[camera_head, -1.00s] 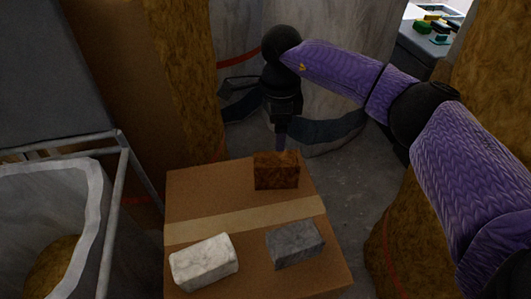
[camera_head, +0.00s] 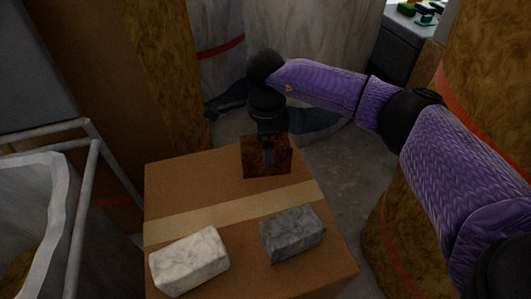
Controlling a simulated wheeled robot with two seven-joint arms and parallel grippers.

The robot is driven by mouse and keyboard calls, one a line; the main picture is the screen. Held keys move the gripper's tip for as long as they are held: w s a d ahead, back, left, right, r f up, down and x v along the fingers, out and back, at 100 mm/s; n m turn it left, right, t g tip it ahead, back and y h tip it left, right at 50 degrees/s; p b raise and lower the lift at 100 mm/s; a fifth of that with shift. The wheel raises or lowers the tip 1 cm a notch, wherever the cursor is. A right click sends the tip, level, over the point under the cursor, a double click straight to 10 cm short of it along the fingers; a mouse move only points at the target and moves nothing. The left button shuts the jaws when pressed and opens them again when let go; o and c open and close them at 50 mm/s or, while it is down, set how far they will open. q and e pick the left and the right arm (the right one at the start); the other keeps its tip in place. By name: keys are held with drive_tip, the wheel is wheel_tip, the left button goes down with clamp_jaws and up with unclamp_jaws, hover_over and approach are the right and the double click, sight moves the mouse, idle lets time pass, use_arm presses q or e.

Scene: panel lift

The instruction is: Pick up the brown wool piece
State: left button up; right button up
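The brown wool piece (camera_head: 250,158) is a dark brown block at the far edge of the cardboard box top (camera_head: 190,185). My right gripper (camera_head: 268,155) points down at it from behind, and one finger shows in front of the brown face. The other finger is hidden, so I cannot tell whether the gripper is closed on the piece. I cannot see any clear gap under the piece. My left gripper is not in view.
A white marbled block (camera_head: 189,261) and a grey block (camera_head: 292,233) lie nearer on the box. A metal-framed bin with a pale liner (camera_head: 50,215) stands at left. Large brown rolls (camera_head: 395,240) stand at right. Grey floor (camera_head: 335,165) shows beyond the box.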

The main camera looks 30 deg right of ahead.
drive_tip(key=shift+c, duration=0.6)
drive_tip(key=shift+r, duration=0.1)
